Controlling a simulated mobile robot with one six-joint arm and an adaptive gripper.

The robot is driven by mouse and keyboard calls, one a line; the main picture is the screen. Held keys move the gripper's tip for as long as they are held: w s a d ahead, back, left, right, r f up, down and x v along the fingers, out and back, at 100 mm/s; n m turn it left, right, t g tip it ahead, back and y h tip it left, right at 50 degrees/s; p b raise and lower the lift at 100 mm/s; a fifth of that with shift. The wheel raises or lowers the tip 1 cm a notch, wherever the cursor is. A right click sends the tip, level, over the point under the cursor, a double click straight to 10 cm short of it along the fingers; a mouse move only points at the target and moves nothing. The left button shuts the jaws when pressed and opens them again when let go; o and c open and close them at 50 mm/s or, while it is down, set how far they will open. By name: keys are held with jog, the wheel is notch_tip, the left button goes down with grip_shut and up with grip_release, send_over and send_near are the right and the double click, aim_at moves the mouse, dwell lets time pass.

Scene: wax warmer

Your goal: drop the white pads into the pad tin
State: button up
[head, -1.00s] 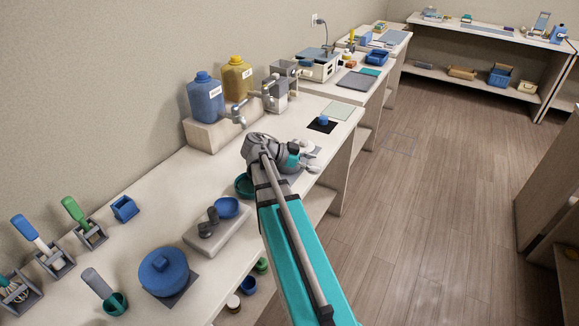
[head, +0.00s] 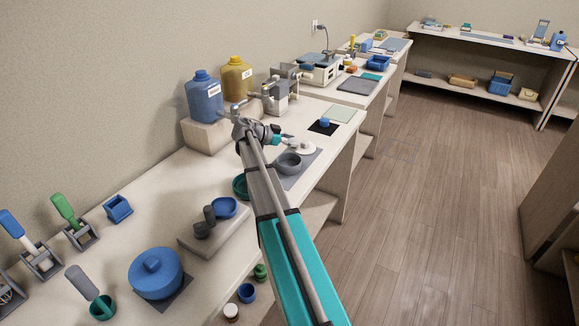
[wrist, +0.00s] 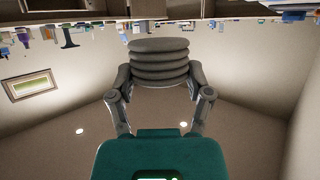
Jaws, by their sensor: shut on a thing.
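A stack of several round pads (wrist: 158,62) sits between the fingers of my gripper (wrist: 160,80) in the wrist view. The pads look grey there, in shade. In the head view my gripper (head: 291,142) is small, and the pale pads (head: 304,148) show at its tip, over the far part of a grey mat. A round, open grey tin (head: 289,164), which looks like the pad tin, stands on that mat, in front of and a little left of the pads. I cannot tell how high the pads are held. The tin's inside is too small to make out.
The grey mat (head: 302,176) lies near the bench's right edge. A green bowl (head: 241,187) is partly hidden by my arm. A blue knob on a black square (head: 323,128) lies beyond. Blue and yellow jugs (head: 205,97) stand at the wall. Floor on the right is clear.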

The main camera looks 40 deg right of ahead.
aim_at(292, 154)
jog(key=shift+f, duration=0.2)
jog(key=shift+f+b, duration=2.8)
jog(key=shift+b, duration=0.25)
jog(key=o, duration=1)
jog(key=shift+r, duration=0.15)
